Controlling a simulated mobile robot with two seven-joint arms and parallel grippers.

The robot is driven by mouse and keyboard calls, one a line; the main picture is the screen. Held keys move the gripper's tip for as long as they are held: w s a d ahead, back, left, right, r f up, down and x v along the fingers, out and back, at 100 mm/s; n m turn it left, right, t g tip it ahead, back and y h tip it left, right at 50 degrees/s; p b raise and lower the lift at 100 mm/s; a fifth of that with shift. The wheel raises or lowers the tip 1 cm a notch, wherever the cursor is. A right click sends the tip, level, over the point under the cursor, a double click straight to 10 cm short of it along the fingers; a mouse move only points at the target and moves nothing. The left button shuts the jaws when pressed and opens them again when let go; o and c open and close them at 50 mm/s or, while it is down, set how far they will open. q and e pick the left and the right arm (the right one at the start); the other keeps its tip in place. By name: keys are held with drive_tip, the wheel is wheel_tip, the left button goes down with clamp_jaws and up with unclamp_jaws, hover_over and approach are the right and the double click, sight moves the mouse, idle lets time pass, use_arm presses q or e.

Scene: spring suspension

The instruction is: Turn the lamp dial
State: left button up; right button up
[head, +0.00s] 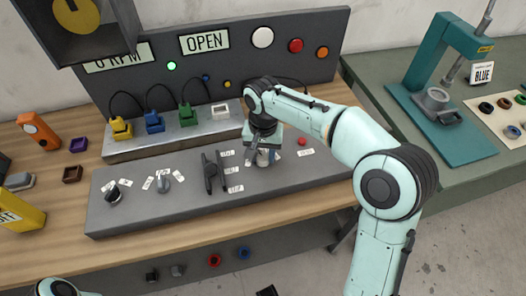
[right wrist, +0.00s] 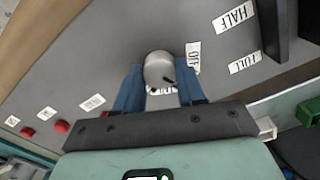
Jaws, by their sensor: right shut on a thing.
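A round pale grey dial (right wrist: 158,66) stands on the sloped grey control panel (head: 135,218), with white labels beside it. One label reads OFF, partly covered; another is mostly hidden behind the dial. My right gripper (right wrist: 159,78) is shut on this dial, a blue finger on either side. In the head view my right gripper (head: 257,152) reaches down onto the panel right of the black slider lever (head: 210,174) and hides most of the dial. A dark pointer mark shows on the dial. My left gripper is not in view.
Two other knobs (head: 113,194) (head: 164,183) stand on the panel's left. A red button (head: 302,141) is to the right of my gripper. Yellow, blue and green plugs with cables (head: 153,122) stand behind.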

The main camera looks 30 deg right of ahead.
sight(263, 157)
idle(0.3)
drive_tip(key=o, duration=1)
drive_tip(key=shift+o, duration=0.2)
wheel_tip(263, 157, up, 14)
drive_tip(key=p, duration=0.3)
drive_tip(key=shift+f, duration=0.25)
